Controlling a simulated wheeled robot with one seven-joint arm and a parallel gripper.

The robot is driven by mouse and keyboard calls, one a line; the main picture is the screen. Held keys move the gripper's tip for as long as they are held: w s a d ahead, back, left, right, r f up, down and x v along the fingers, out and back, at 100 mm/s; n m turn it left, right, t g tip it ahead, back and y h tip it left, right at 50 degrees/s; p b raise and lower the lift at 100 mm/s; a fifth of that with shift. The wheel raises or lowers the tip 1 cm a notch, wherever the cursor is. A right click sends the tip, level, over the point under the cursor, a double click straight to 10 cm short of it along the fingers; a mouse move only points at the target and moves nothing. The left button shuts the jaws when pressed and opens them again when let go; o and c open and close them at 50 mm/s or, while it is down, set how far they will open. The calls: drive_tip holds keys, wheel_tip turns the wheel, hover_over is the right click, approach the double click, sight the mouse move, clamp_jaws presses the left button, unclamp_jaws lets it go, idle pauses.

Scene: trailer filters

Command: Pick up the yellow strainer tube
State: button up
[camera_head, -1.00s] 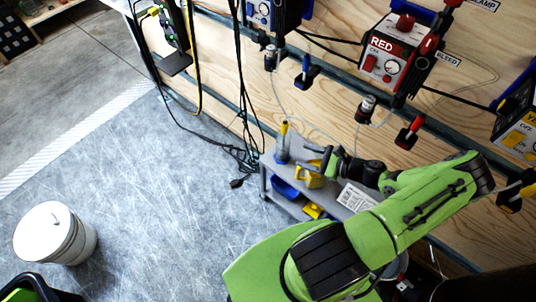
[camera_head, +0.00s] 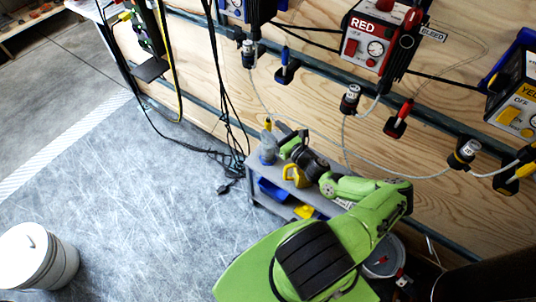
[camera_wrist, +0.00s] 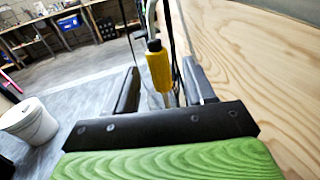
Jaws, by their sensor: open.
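The yellow strainer tube (camera_wrist: 159,72) stands roughly upright in the wrist view, with a dark cap on its top end. It sits between the two open dark fingers of my gripper (camera_wrist: 160,90), and I see no finger closed on it. In the head view only a small yellow tip of the tube (camera_head: 268,124) shows, above a greyish clear holder (camera_head: 268,148) at the left end of the grey cart (camera_head: 258,180). My gripper (camera_head: 283,138) is right beside it there. The tube's lower part is hidden behind my gripper's body in the wrist view.
A yellow object (camera_head: 296,175) sits on the cart just right of the holder. A blue bin (camera_head: 272,190) is on the shelf below. The plywood wall (camera_head: 300,100) with hanging cables and pump boxes stands close behind. A white bucket (camera_head: 38,258) is on the open floor.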

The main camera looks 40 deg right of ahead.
sight(270, 127)
drive_tip(key=w, duration=0.2)
drive_tip(key=w+b, duration=0.1)
drive_tip(key=shift+w+a+f, duration=0.15)
drive_tip(key=shift+w+a, duration=0.05)
drive_tip(key=shift+w, duration=0.2)
clamp_jaws()
